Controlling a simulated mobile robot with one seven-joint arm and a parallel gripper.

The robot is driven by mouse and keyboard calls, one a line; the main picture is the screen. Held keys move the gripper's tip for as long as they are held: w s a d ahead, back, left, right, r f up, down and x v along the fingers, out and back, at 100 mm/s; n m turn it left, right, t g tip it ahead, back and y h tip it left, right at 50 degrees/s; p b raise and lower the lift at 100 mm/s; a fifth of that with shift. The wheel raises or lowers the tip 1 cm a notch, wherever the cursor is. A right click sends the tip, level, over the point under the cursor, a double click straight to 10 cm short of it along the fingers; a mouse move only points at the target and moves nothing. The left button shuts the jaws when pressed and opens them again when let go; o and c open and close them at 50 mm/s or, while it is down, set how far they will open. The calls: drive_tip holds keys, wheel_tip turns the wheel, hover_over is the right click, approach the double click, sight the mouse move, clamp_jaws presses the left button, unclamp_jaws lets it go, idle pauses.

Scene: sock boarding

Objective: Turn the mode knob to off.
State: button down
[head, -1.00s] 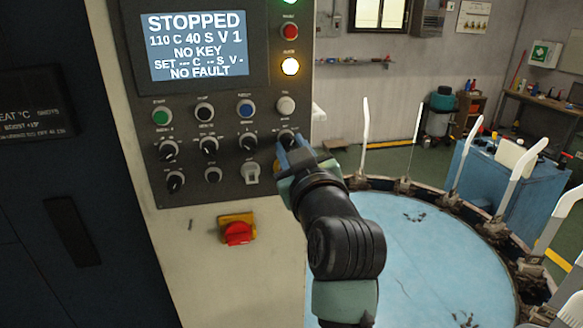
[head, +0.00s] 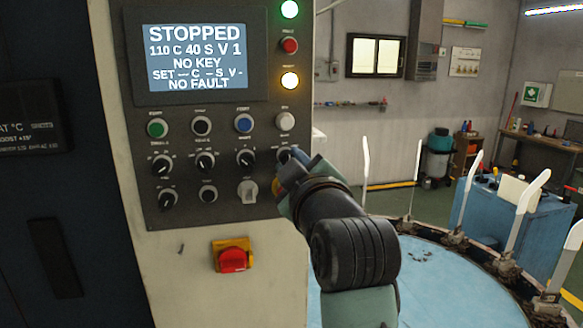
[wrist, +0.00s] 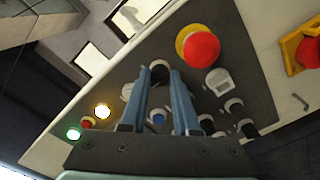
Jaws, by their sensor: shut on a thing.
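The mode knob (head: 284,154) appears to be the black knob at the right end of the upper knob row on the grey control panel. Its label is too small to read, and my gripper partly hides it. My gripper (head: 289,164) is shut on this knob. In the wrist view, the two blue fingers of my gripper (wrist: 163,76) close in on either side of the dark knob (wrist: 160,69). The pointer position cannot be made out. The screen (head: 195,57) reads STOPPED, NO KEY and NO FAULT.
More black knobs (head: 205,161) and a white key switch (head: 247,190) sit left of my gripper. A red-and-yellow emergency stop (wrist: 201,49) is close beside the fingers. A red switch (head: 232,260) is lower down. A round blue table (head: 430,270) with upright white forms lies right.

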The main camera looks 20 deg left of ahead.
drive_tip(key=c, duration=0.7)
unclamp_jaws()
drive_tip(key=shift+o, duration=0.2)
drive_tip(key=shift+s+d, duration=0.1)
drive_tip(key=b+v, duration=0.4)
drive_tip(key=v, duration=0.8)
drive_tip(key=shift+s+d, duration=0.2)
drive_tip(key=shift+s, duration=0.1)
drive_tip(key=s+d+r+m+t+h, duration=0.9)
drive_tip(key=d+r+m+t+h, duration=0.1)
drive_tip(key=m, duration=0.5)
wheel_tip(320, 180, up, 3)
drive_tip(key=shift+s+d+r+m+t, duration=0.1)
drive_tip(key=shift+s+d+m+t, duration=0.35)
drive_tip(key=shift+t, duration=0.75)
